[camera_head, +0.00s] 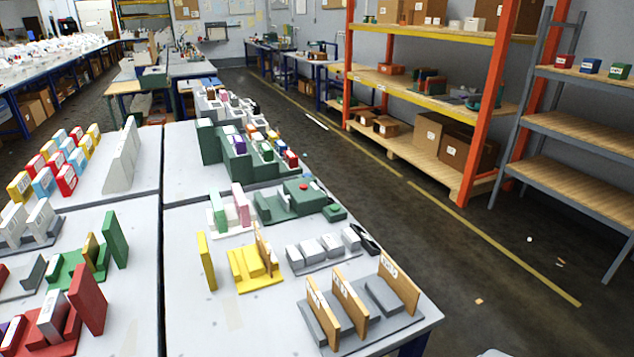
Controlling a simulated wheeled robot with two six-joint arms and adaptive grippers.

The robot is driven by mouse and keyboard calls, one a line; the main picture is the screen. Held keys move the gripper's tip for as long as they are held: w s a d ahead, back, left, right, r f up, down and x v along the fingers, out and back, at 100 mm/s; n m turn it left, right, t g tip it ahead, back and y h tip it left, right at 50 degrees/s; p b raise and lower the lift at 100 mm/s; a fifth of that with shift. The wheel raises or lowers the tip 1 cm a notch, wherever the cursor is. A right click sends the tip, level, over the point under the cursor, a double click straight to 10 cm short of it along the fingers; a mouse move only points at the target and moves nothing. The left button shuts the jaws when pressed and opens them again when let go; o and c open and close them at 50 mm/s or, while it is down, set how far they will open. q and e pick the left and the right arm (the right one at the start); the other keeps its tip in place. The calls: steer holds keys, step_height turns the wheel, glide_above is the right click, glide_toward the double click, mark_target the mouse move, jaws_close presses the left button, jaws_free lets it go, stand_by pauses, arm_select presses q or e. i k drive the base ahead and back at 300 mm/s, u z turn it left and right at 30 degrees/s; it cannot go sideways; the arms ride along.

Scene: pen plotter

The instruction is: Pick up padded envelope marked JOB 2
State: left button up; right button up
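Three tan padded envelopes stand on edge in a grey rack (378,336) at the near right corner of the table. They are a left one (322,318), a middle one (349,308) and a right, larger-looking one (400,284). Each has a pale label with dark print near its top. The print is too small to read surely, so I cannot tell which is marked JOB 2. Neither of my grippers is in view.
Left of the rack are a yellow holder (258,283) and a lone yellow panel (206,262). Behind it are grey blocks (320,248) and a green machine (302,198). The tabletop (235,325) left of the rack is bare. An orange shelf (490,100) stands across the aisle.

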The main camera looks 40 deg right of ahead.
mark_target(358, 312)
steer(key=z, duration=3.75)
steer(key=i, duration=2.4)
steer(key=u, duration=3.05)
